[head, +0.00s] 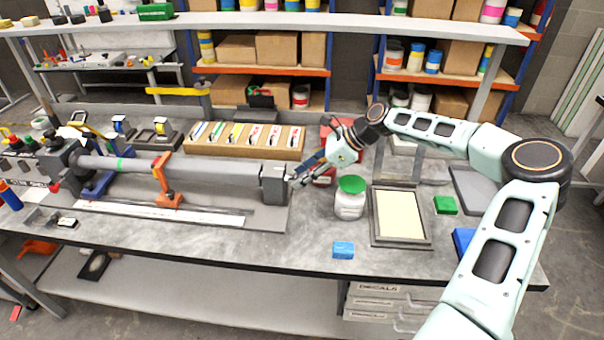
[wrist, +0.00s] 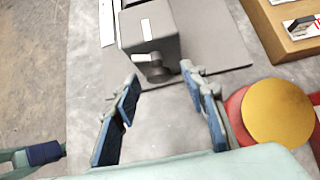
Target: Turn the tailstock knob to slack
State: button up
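The tailstock (head: 273,186) is a grey block at the right end of a long grey bar on the bench. In the wrist view the tailstock (wrist: 152,32) is at the top, with its dark round knob (wrist: 156,70) on the near end face. A small light tab or lever shows just above the knob. My gripper (head: 296,180) reaches in from the right, close to the tailstock's end. In the wrist view my gripper (wrist: 160,76) is open, its blue-padded fingers spread on either side of the knob. I see nothing held; contact with the knob cannot be told.
A green-lidded white jar (head: 350,198) stands right of the tailstock. A red container with a yellow top (wrist: 278,112) is close to the right finger. A wooden box of cards (head: 245,138) lies behind. An orange clamp stand (head: 166,182) supports the bar.

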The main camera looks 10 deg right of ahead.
grip_shut()
dwell(0.3)
